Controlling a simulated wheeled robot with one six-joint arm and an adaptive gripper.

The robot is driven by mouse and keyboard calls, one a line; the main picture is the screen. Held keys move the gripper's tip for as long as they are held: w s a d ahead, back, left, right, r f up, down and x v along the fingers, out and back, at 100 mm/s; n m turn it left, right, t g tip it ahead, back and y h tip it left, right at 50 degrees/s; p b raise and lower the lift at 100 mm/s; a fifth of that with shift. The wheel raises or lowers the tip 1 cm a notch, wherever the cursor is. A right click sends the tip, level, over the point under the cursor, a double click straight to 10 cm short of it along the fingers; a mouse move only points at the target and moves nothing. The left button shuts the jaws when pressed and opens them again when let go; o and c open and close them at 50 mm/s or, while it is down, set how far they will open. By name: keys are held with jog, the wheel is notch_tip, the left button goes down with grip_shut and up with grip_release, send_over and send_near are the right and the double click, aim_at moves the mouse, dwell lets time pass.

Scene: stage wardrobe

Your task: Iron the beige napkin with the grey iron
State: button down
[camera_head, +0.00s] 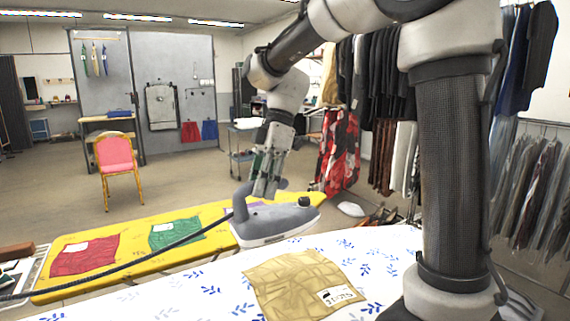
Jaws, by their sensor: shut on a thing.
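The beige napkin (285,284) lies wrinkled on the white board cover with blue leaf print (217,287), with a small white printed label at its right corner. The grey iron (283,221) is held above and behind the napkin, its pale soleplate facing down and apart from the cloth. My gripper (265,190) is shut on the iron's handle at the left rear of the iron. The fingertips are partly hidden against the handle. A dark cord (150,261) runs from the iron to the lower left.
Clothes racks stand at right. A pink chair (116,154) stands farther back.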

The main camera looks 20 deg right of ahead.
aim_at(258, 215)
jog(key=shift+s+a+f+n, duration=0.3)
jog(key=shift+a+f, duration=0.2)
jog(key=shift+a, duration=0.15)
jog(key=shift+a+f, duration=0.1)
jog(key=shift+f, duration=3.15)
